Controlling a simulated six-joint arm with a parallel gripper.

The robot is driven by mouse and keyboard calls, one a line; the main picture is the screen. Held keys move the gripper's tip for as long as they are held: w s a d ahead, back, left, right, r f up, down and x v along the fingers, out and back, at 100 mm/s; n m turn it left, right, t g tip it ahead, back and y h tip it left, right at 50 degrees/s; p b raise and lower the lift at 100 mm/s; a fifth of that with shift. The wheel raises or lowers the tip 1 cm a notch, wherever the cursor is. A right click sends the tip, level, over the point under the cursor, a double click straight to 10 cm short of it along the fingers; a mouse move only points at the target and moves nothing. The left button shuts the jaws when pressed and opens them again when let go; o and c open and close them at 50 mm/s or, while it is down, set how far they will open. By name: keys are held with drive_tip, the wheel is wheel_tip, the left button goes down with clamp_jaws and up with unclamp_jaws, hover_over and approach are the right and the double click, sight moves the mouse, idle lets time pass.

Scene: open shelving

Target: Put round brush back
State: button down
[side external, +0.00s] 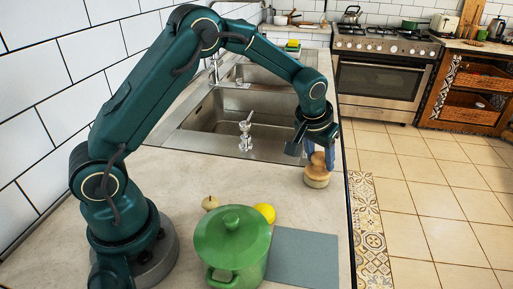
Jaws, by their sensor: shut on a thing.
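The round brush (317,179) is a squat wooden piece with a knob on top, near the right edge of the counter beside the sink. My gripper (318,154) is above it, pointing down, with its jaws shut on the knob. The fingers partly hide the knob. I cannot tell whether the underside of the brush touches the counter or hangs just above it.
A green lidded pot (232,240), a yellow lemon (265,212), a small pale round item (210,203) and a grey-blue mat (303,257) are on the near counter. The sink (222,123) with its tap (245,132) lies left of my gripper. A sponge (293,45) sits behind the sink.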

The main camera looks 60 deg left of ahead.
drive_tip(key=shift+f, duration=0.1)
drive_tip(key=shift+c, duration=1.7)
unclamp_jaws()
drive_tip(key=v, duration=1.2)
drive_tip(key=s+m+t+h, duration=0.1)
drive_tip(key=s+m, duration=0.1)
drive_tip(key=s, duration=1.9)
drive_tip(key=shift+d+r+m, duration=0.25)
drive_tip(key=shift+r+m, duration=0.05)
drive_tip(key=shift+r, duration=0.05)
